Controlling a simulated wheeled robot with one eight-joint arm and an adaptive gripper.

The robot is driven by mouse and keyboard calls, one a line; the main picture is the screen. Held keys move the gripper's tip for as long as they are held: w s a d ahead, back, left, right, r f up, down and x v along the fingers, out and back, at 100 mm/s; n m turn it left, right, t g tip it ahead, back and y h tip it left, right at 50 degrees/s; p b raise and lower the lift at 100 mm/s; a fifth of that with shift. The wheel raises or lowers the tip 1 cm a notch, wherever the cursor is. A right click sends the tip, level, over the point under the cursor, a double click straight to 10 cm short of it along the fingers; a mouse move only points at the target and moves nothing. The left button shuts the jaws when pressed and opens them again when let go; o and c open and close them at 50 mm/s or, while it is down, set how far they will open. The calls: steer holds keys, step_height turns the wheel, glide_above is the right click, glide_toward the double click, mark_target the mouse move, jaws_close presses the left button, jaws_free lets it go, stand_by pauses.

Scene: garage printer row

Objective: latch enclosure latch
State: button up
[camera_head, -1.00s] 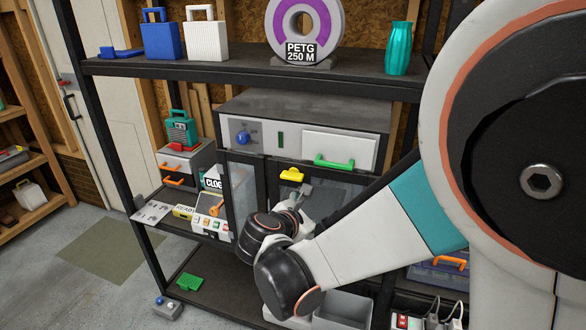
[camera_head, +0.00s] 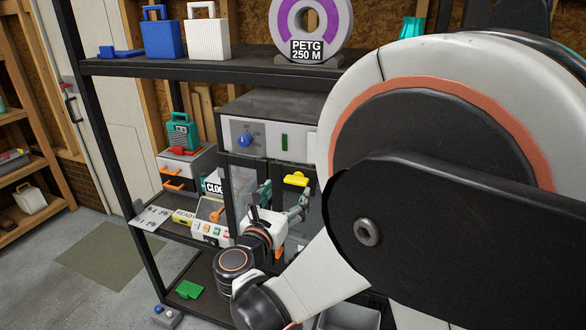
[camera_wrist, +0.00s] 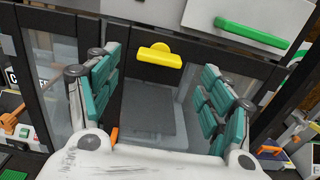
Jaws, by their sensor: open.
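The enclosure (camera_head: 270,109) is a grey cabinet on the shelf with dark-framed glass doors. The yellow latch (camera_head: 296,179) sits at the top of the door frame, where the doors meet. In the wrist view the yellow latch (camera_wrist: 160,55) lies ahead, between and beyond the fingers, with nothing touching it. My gripper (camera_wrist: 160,95) is open and empty, its teal pads spread wide on both sides. In the head view my gripper (camera_head: 284,198) is just below and left of the latch. My arm hides the right part of the enclosure.
A green handle (camera_wrist: 250,34) on a white drawer is above right of the latch. An orange handle (camera_wrist: 115,137) shows low between the fingers. Left of the enclosure stand a control box (camera_head: 208,224) and small drawers (camera_head: 184,168). A shelf (camera_head: 220,68) runs above.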

steer(key=x, duration=0.6)
steer(key=shift+b, duration=0.45)
steer(key=shift+w, duration=0.1)
steer(key=c, duration=1.1)
